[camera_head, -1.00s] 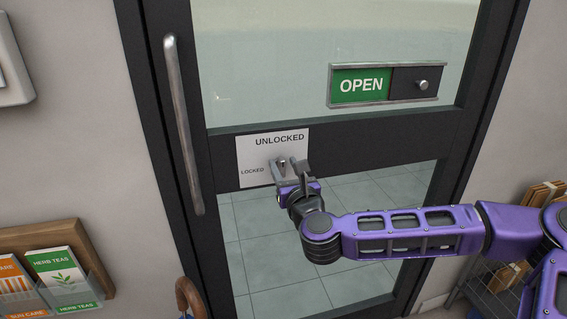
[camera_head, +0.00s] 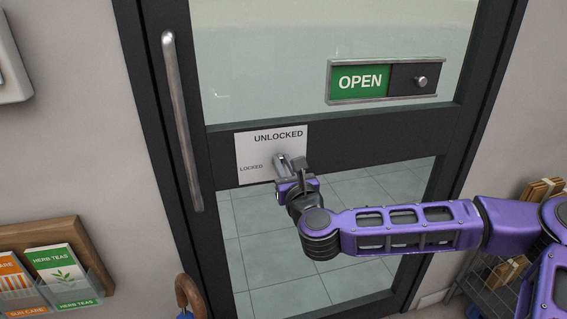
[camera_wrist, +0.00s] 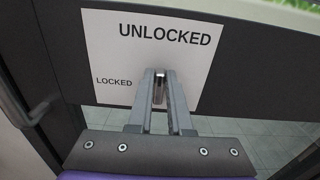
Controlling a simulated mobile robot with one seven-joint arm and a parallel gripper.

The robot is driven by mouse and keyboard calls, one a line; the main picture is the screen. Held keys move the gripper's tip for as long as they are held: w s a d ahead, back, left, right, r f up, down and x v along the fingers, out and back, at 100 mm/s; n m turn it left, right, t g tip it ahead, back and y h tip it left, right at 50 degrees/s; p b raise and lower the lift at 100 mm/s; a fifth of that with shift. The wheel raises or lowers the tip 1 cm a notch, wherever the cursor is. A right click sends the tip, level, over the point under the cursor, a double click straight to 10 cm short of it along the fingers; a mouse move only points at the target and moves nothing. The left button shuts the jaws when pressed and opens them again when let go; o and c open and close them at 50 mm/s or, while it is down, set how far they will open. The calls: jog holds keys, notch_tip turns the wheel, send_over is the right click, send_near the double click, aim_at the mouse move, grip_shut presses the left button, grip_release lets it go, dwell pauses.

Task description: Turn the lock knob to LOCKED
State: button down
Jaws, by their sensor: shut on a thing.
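The lock knob (camera_wrist: 159,88) is a small metal piece on a white label plate (camera_head: 249,158) on the door's dark middle rail. The plate reads UNLOCKED at the top and LOCKED at the left. My gripper (camera_head: 287,164) is at the knob, and in the wrist view its two grey fingers (camera_wrist: 160,92) are shut on the knob from either side. The knob looks roughly upright in the wrist view, toward UNLOCKED, though the fingers hide much of it and its exact angle is hard to tell.
A long vertical door handle (camera_head: 182,120) stands left of the plate. A sliding OPEN sign (camera_head: 360,82) is on the glass above right. A leaflet rack (camera_head: 62,275) hangs at lower left, and a wire rack (camera_head: 490,275) stands at lower right.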

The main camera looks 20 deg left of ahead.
jog(key=shift+r, duration=0.1)
jog(key=n, duration=0.4)
jog(key=a+f+n, duration=0.1)
jog(key=n, duration=0.4)
jog(key=s+n, duration=0.1)
jog(key=n, duration=0.3)
jog(key=shift+a+f+n, duration=0.15)
jog(key=shift+a+n, duration=0.15)
jog(key=shift+n, duration=0.1)
jog(key=shift+f+n+b, duration=0.15)
jog(key=shift+n, duration=0.8)
jog(key=shift+f+n+b, duration=0.1)
jog(key=shift+n+b, duration=0.05)
jog(key=shift+n, duration=0.8)
jog(key=shift+w, duration=0.1)
jog(key=c, duration=0.8)
grip_release()
jog(key=shift+c, duration=0.2)
jog(key=shift+f, duration=0.1)
